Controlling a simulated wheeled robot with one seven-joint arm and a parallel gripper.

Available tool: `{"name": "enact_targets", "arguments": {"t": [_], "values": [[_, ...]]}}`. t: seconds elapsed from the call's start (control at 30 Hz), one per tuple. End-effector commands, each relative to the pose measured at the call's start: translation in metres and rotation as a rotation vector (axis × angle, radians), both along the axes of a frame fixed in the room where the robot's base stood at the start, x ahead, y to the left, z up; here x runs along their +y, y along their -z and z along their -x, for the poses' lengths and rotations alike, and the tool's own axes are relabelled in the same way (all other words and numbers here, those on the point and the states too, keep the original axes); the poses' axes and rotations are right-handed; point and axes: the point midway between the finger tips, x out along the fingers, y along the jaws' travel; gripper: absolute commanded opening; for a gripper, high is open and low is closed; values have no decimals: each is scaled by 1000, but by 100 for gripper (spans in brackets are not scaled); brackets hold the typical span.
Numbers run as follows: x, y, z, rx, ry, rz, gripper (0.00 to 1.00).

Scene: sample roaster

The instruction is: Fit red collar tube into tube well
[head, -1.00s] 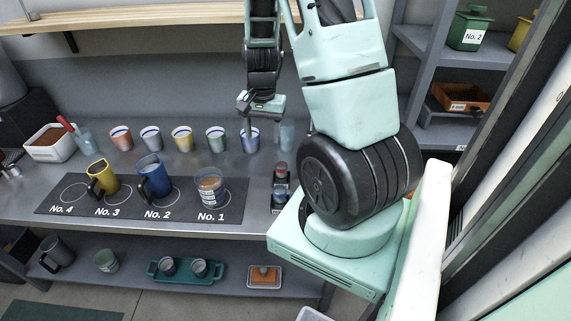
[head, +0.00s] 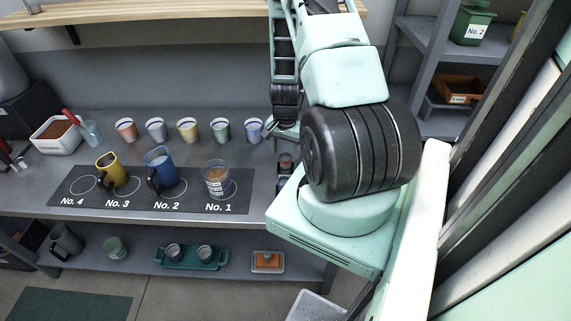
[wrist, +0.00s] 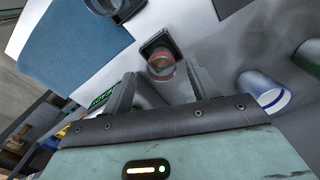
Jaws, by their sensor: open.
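The red collar tube (wrist: 161,66) shows in the wrist view as a clear round tube with a red ring, seen nearly end-on. It stands at a small black square holder (wrist: 153,45); I cannot tell how deep it sits, or whether this is the tube well. My gripper (wrist: 160,72) is open, with one finger to each side of the tube in the picture; I see no clear contact. In the head view my gripper (head: 286,136) is low over the counter's right end, partly hidden by my arm. The dark holder (head: 285,162) shows just below it.
A blue cup (wrist: 264,92) lies close to the right finger in the wrist view. In the head view a row of coloured cups (head: 187,130) ends left of my gripper. A black numbered mat (head: 130,190) holds a yellow mug, a blue mug and a glass (head: 216,178).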

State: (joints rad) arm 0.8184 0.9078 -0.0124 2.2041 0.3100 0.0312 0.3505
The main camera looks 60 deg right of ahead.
Motion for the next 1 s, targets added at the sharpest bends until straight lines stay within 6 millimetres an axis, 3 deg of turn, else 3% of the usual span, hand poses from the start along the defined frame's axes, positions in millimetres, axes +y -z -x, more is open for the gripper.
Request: {"name": "enact_targets", "arguments": {"t": [0.27,0.63,0.97,1.0], "values": [[-1,13,0,1,0,-2,59],[-5,52,-2,0,-1,-1,59],[-5,59,-2,0,-1,0,59],[-5,59,-2,0,-1,0,54]]}}
